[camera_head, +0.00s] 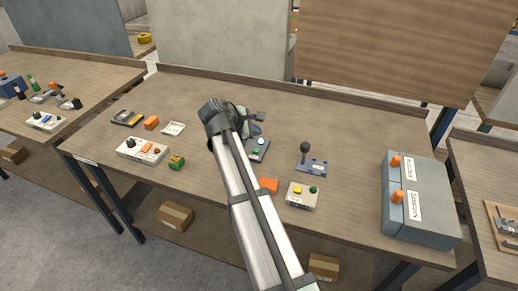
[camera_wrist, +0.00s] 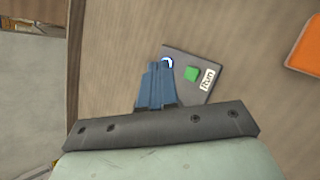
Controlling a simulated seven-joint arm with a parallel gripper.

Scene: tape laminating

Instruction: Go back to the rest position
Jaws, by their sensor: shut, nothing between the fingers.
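My gripper (camera_wrist: 156,84) shows in the wrist view with its blue fingers together and nothing between them. The fingers overlap the edge of a dark grey button box (camera_wrist: 198,58) that carries a green button (camera_wrist: 191,73), a round white-and-blue button (camera_wrist: 168,62) and a label that seems to read "Run". Whether the fingers touch the box cannot be told. In the head view my gripper (camera_head: 258,117) is over the middle of the table, mostly hidden behind my arm, and the grey button box (camera_head: 259,150) lies just below it.
The wooden table (camera_head: 350,130) also bears a lever box (camera_head: 312,165), a white button box (camera_head: 302,195), an orange block (camera_head: 269,185) and a white control panel (camera_head: 142,151). A large grey cabinet (camera_head: 425,190) with orange knobs stands at the right. The back right of the table is clear.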

